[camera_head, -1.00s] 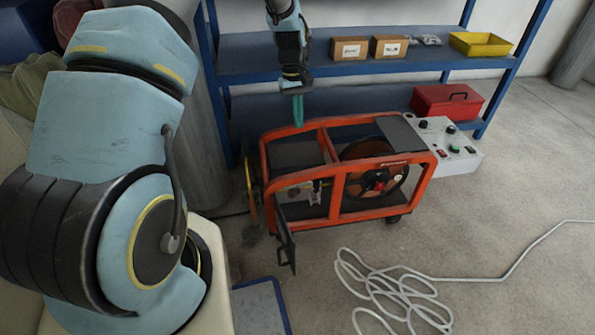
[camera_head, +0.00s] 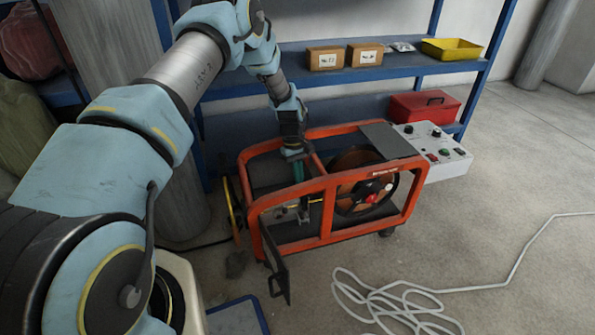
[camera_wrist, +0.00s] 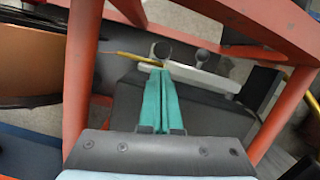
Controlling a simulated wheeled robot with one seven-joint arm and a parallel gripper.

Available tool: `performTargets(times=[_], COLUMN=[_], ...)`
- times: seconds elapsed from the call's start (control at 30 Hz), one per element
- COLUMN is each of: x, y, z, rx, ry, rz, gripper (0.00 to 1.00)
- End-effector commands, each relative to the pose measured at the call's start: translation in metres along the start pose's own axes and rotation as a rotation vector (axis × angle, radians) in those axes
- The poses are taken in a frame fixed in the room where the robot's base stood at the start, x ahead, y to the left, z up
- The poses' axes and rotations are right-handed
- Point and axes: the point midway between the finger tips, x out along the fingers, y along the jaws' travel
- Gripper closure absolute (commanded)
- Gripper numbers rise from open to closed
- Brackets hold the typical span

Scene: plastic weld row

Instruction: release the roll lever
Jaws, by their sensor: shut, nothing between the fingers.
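The orange-framed machine (camera_head: 325,222) stands on the floor with a brown reel (camera_head: 352,165) inside. My gripper (camera_head: 298,172) reaches down into the frame's left part from above. Its teal fingers (camera_wrist: 158,74) are shut and empty in the wrist view. Their tips are at a pale bar (camera_wrist: 205,78) with round grey rollers (camera_wrist: 163,49) just beyond. A yellow strand (camera_wrist: 136,57) runs to the rollers. The bar may be the roll lever; I cannot tell for sure, nor whether the fingers touch it. Small parts (camera_head: 304,210) show low inside the frame in the head view.
Orange frame bars (camera_wrist: 82,75) stand close on both sides of the fingers. A grey control box (camera_head: 436,152) is at the machine's right. Behind is a blue shelf (camera_head: 400,70) with boxes and a red case (camera_head: 423,106). A white hose (camera_head: 400,305) lies coiled on the floor.

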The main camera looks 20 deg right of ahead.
Motion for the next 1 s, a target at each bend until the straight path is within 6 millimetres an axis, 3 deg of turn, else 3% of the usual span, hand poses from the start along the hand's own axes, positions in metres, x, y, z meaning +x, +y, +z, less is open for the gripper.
performTargets(times=[0.13,0.5,0.8,1.0], x=[0.010,0.011,0.013,0.018], y=[0.000,0.000,-0.007,-0.009], z=[0.000,0.001,0.037,0.041], rx=[0.001,0.000,0.001,-0.001], ry=[0.000,0.000,-0.002,0.000], rz=[0.000,0.000,-0.002,-0.001], gripper=[1.00,1.00,1.00,1.00])
